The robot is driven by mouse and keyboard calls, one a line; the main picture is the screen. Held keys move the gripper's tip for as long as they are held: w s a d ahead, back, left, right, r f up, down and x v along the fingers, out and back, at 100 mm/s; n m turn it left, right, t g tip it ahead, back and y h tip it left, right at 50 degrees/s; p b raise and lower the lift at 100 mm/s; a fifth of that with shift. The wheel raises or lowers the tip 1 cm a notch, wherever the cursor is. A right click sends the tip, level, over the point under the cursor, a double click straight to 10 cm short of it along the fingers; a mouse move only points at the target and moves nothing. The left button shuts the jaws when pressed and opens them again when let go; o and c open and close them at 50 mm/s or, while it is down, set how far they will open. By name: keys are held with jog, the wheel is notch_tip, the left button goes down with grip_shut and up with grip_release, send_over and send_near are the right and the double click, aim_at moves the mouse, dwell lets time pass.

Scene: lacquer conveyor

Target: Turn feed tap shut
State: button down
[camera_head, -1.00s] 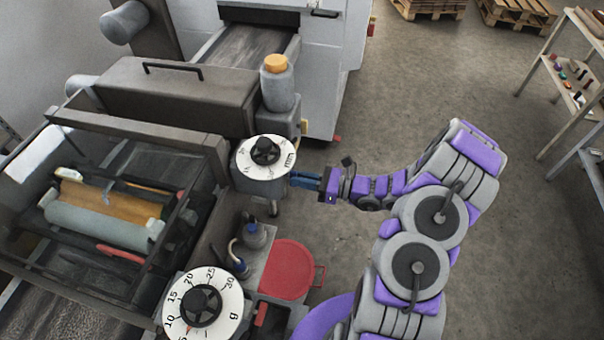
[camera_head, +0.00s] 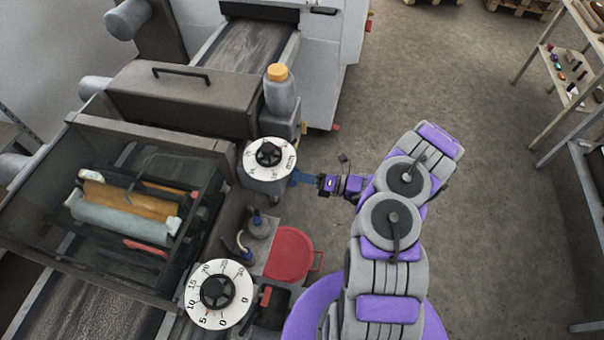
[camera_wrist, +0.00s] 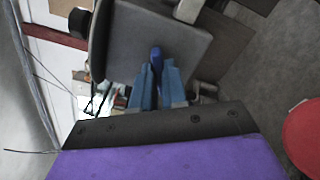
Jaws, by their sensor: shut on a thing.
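My gripper's blue fingers (camera_head: 300,178) reach the right side of the grey block under the upper black-knobbed dial (camera_head: 268,155). In the wrist view my gripper (camera_wrist: 157,72) is shut on a small dark blue handle (camera_wrist: 155,57), which looks like the feed tap's lever. The handle stands between the two light blue fingers, in front of the grey block (camera_wrist: 180,55). Only its top shows; the fingers hide the rest. In the head view the tap is hidden by the fingers and the block.
A second numbered dial (camera_head: 219,292) sits at the machine's front corner. A red round lid (camera_head: 288,254) lies below my gripper. A grey bottle with an orange cap (camera_head: 278,73) stands behind the upper dial. The floor (camera_head: 440,80) to the right is clear up to a shelf (camera_head: 560,75).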

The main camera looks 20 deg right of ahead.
jog(key=m, duration=0.3)
jog(key=m+p, duration=0.1)
jog(key=m, duration=0.1)
jog(key=shift+w+d+f+m, duration=0.1)
jog(key=shift+w+m, duration=0.05)
jog(key=shift+m, duration=0.25)
dwell(0.4)
jog(key=c, duration=1.4)
grip_release()
jog(key=shift+w+f, duration=0.1)
jog(key=shift+f, duration=0.05)
jog(key=shift+o, duration=1.2)
jog(key=shift+d, duration=0.1)
jog(key=v, duration=1.7)
jog(key=shift+s+d+p, duration=0.2)
jog(key=shift+p, duration=0.25)
jog(key=shift+a, duration=0.1)
